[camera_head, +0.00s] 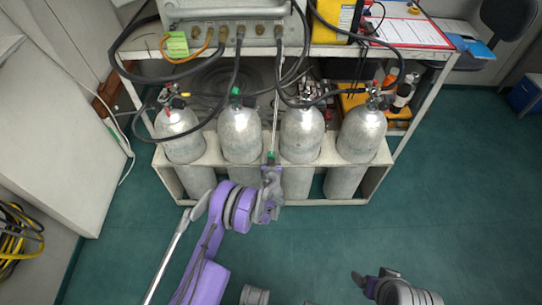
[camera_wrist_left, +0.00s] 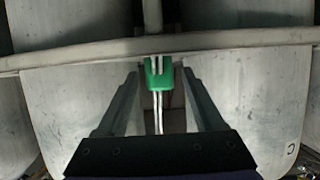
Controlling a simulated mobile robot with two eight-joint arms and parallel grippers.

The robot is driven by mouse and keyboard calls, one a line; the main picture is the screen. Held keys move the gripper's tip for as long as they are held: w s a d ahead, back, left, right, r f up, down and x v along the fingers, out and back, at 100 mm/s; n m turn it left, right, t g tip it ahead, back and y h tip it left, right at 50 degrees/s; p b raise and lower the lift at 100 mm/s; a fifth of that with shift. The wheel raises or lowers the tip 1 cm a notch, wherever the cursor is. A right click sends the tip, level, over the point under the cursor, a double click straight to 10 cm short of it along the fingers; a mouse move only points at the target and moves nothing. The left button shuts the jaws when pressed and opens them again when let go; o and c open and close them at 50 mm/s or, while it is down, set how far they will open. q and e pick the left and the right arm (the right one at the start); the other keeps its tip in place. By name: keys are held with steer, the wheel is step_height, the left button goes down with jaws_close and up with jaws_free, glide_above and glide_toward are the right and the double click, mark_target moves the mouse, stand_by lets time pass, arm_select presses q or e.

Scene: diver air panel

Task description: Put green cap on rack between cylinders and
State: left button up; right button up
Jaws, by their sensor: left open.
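A small green cap (camera_head: 271,155) is at the front rail of the pale rack (camera_head: 213,151), in the gap between the two middle cylinders, (camera_head: 240,134) and (camera_head: 301,134). In the left wrist view the green cap (camera_wrist_left: 158,75) is between my open left fingers, with space on both sides. Thin pale strands show above and below it. Whether the cap rests on the rail or hangs in front of it I cannot tell. My left gripper (camera_wrist_left: 160,74) also shows in the head view (camera_head: 271,168). My right gripper (camera_head: 362,280) is partly visible low on the right, over the floor.
Outer cylinders stand at left (camera_head: 177,134) and right (camera_head: 361,134). Black hoses (camera_head: 236,65) loop down from the panel (camera_head: 225,30) over the cylinders. Another green piece (camera_head: 236,90) is on a cylinder valve. The green floor (camera_head: 460,200) in front is clear.

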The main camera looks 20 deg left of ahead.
arm_select(q)
steer(key=p+v, duration=0.1)
steer(key=v, duration=0.9)
steer(key=s+a+r+g, duration=0.2)
steer(key=s+r, duration=0.3)
steer(key=r, duration=0.5)
steer(key=s+a+r+g, duration=0.2)
steer(key=s+r, duration=0.4)
steer(key=r, duration=0.5)
steer(key=s+d+r+m+g+h, duration=0.1)
steer(key=s+d+r+g, duration=0.1)
steer(key=s, duration=1.1)
steer(key=s+d+r+m+g+h, duration=0.2)
steer(key=s, duration=1.2)
steer(key=shift+h, duration=0.3)
